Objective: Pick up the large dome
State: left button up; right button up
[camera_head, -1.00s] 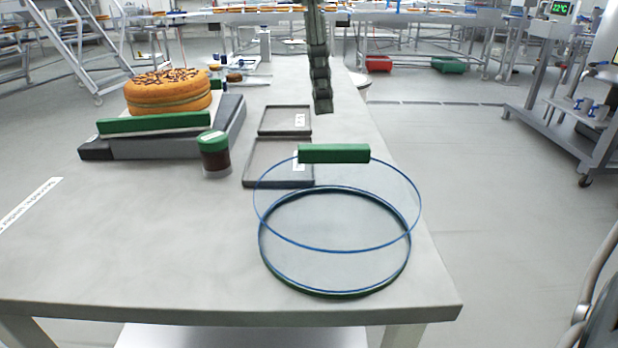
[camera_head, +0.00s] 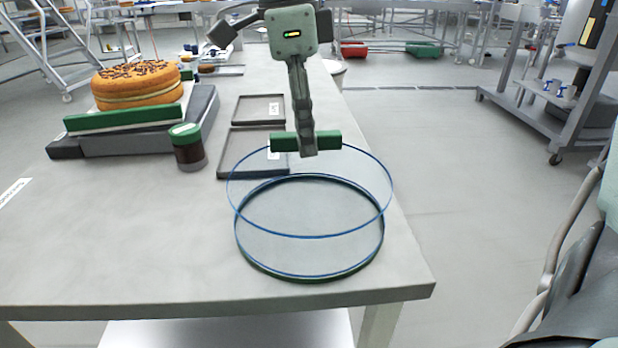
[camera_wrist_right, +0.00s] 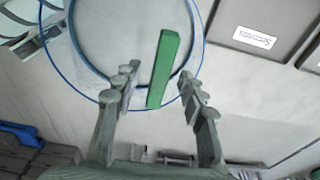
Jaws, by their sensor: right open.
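The large dome (camera_head: 310,237) is a clear round cover with blue rims and a green bar handle (camera_head: 283,143) on top. It stands at the front right of the table, over a round green-edged base (camera_head: 308,279). My right gripper (camera_head: 308,150) is at the handle, coming down from above. In the right wrist view the open fingers (camera_wrist_right: 157,78) are on either side of the green handle (camera_wrist_right: 165,66), with gaps visible. The dome's blue rim (camera_wrist_right: 62,66) also shows there. My left gripper is not in view.
Two shallow grey trays (camera_head: 236,155) lie behind the dome. A dark jar with a green lid (camera_head: 190,153) stands to the left. A sprinkled cake (camera_head: 135,85) sits on a green and grey stand (camera_head: 145,140). The table's right edge is close to the dome.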

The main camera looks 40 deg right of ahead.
jog(key=shift+f, duration=0.25)
jog(key=shift+c, duration=0.3)
grip_shut()
